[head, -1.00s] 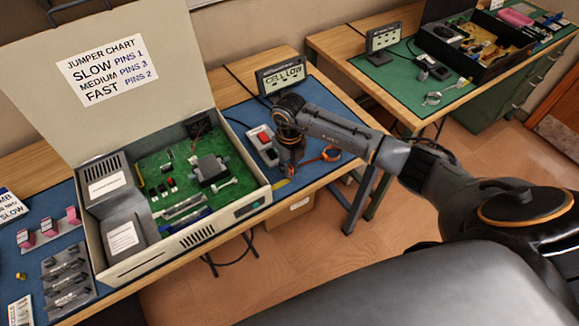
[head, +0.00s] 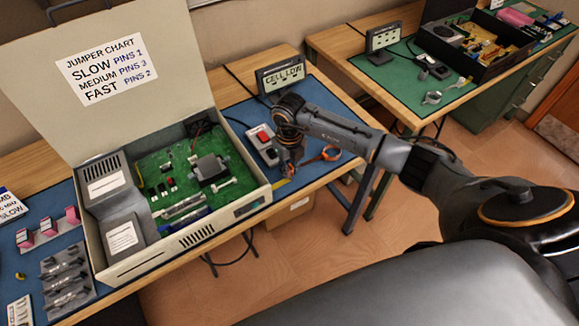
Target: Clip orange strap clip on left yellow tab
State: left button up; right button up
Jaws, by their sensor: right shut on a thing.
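My right gripper (head: 290,169) points down over the blue mat (head: 239,115), just right of the open case. It is shut on the orange strap clip, which is mostly hidden between the fingers. The orange strap (head: 331,154) loops out to the right of the fingers, close to the mat. A small yellow tab (head: 281,184) lies near the mat's front edge, just below and left of the fingertips. I cannot tell whether the clip touches it. My left gripper is not in view.
The open case (head: 185,235) with a green circuit board stands left of the gripper. A grey box with a red button (head: 264,136) and a "CELL LOW" display (head: 282,74) are behind it. A second bench with a green mat (head: 400,76) is at the back right.

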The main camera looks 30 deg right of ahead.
jog(key=shift+f+b, duration=0.85)
jog(key=shift+f, duration=0.25)
dwell(0.3)
jog(key=o, duration=0.8)
jog(key=shift+o, duration=0.4)
jog(key=shift+o, duration=1.4)
jog(key=shift+r+p, duration=0.5)
jog(key=shift+r, duration=0.25)
jog(key=shift+r+p, duration=2.15)
jog(key=shift+r, duration=0.8)
